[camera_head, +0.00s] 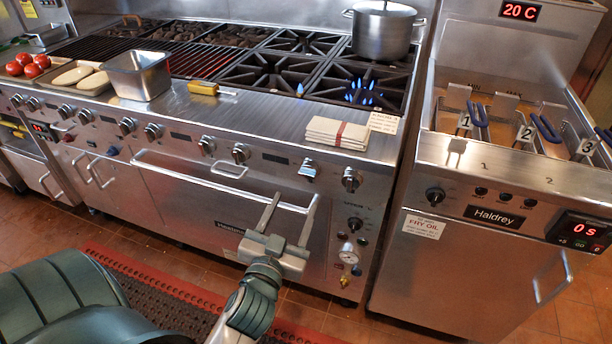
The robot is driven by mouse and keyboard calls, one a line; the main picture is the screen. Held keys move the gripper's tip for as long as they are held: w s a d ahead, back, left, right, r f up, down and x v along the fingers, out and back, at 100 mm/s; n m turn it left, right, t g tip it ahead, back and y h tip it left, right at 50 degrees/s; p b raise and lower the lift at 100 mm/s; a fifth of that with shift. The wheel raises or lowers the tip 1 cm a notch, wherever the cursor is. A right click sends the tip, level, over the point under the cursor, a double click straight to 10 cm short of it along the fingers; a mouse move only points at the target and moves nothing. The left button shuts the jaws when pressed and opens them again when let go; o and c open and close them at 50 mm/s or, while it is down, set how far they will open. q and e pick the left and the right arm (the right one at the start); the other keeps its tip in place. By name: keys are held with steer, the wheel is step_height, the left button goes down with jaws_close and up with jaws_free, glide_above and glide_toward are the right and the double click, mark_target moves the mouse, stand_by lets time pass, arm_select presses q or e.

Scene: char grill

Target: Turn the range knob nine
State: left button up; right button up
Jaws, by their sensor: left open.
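The range (250,115) has a row of knobs along its front panel, with no readable numbers. Range knob nine (307,170), counting from the left, sits right of the middle of the panel. It looks brighter than the dark knob (351,180) to its right. My left gripper (295,202) is open and empty in front of the oven door, below knob nine and apart from it. Its two fingers point up toward the panel. My right gripper is not in view.
The oven handle (180,175) crosses the door beside my left gripper. A folded towel (337,133) lies on the front ledge above the knobs. A fryer (490,230) stands to the right.

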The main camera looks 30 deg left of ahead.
mark_target(307, 176)
arm_select(q)
steer(key=p+x, duration=0.1)
steer(key=x, duration=0.9)
steer(key=shift+w, duration=0.2)
steer(key=shift+w+a, duration=0.1)
steer(key=shift+w, duration=0.2)
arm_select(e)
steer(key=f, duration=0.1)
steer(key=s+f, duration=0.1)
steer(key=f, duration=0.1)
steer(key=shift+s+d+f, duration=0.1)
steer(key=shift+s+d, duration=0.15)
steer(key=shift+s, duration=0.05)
arm_select(q)
steer(key=c, duration=1)
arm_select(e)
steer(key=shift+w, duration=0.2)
